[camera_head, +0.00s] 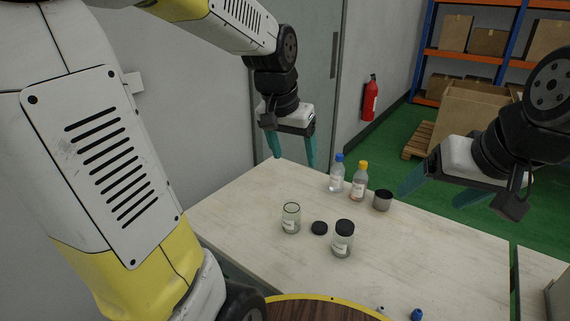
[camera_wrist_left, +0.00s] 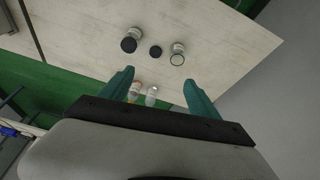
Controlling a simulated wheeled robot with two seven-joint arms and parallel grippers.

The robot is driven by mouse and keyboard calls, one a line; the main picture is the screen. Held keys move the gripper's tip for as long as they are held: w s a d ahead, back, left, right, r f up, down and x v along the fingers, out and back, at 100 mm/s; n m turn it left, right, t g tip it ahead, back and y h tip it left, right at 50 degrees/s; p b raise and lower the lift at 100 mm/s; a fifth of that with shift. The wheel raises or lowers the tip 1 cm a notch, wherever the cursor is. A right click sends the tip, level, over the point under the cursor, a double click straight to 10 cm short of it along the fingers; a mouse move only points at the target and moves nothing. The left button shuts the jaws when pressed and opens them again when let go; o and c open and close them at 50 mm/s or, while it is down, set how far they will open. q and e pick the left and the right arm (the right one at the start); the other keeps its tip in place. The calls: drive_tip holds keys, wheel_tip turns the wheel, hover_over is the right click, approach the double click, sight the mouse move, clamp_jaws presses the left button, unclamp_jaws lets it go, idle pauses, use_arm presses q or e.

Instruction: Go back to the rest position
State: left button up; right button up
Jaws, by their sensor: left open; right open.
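My left gripper (camera_head: 294,150) is open and empty, raised above the far left edge of the table (camera_head: 240,210). It also shows in the left wrist view (camera_wrist_left: 160,92), with its teal fingers spread and the bottles below and between them. My right gripper (camera_head: 436,190) is open and empty, above the right side of the table. Neither gripper touches anything.
A round wooden surface (camera_head: 320,311) is in front.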

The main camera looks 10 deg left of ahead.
use_arm(q)
drive_tip(key=s+a+r+n+t, duration=0.1)
drive_tip(key=s+r+n+t, duration=0.1)
drive_tip(key=s, duration=1.1)
drive_tip(key=shift+a+r+h, duration=0.2)
drive_tip(key=shift+r+h, duration=0.15)
drive_tip(key=shift+h, duration=0.05)
